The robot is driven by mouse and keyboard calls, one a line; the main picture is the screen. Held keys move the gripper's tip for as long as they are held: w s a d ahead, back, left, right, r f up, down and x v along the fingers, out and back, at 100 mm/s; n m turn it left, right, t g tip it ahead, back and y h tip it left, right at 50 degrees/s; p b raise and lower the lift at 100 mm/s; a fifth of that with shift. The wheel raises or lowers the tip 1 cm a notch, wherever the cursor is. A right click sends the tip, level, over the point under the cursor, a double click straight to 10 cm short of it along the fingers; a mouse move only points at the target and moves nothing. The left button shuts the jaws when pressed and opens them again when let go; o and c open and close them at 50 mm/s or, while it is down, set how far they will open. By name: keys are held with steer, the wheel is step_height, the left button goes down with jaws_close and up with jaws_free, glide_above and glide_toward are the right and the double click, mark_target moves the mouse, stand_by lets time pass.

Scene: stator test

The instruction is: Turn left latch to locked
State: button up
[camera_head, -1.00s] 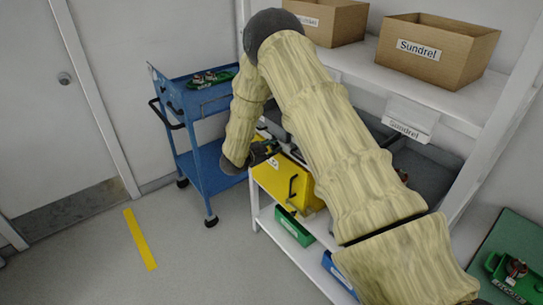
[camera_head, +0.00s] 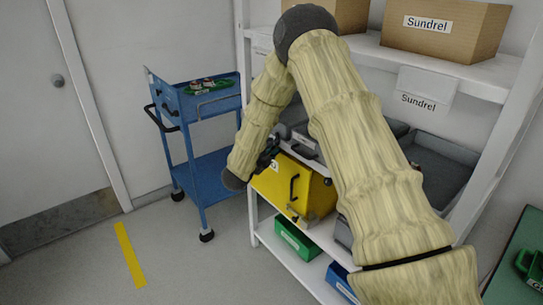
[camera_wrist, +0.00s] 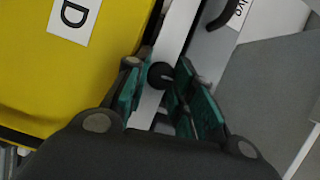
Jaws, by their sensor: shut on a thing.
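My gripper (camera_wrist: 157,88) points at the side of a yellow case (camera_head: 300,188) on the white shelf. The case fills the upper left of the wrist view (camera_wrist: 60,80) and bears a white label with a "D". Between the teal finger pads is a small black round knob (camera_wrist: 160,75), which looks like the latch's end, and the gripper is shut on it. Most of the latch is hidden by the fingers, and its turned position cannot be told. In the head view my gripper (camera_head: 268,156) is small and dark at the case's upper left corner.
A blue cart (camera_head: 205,165) with a green part on top stands to the left. Green (camera_head: 297,239) and blue bins sit on the lower shelf. Grey bins (camera_head: 440,160) lie right of my arm, below cardboard boxes (camera_head: 445,35). The floor at front left is clear.

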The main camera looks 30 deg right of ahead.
steer(key=shift+s+f+m+b, duration=0.1)
steer(key=shift+f+m+b, duration=0.1)
steer(key=shift+m+b, duration=0.6)
steer(key=o, duration=1)
steer(key=shift+r, duration=0.1)
steer(key=v, duration=1.2)
steer(key=shift+f, duration=0.35)
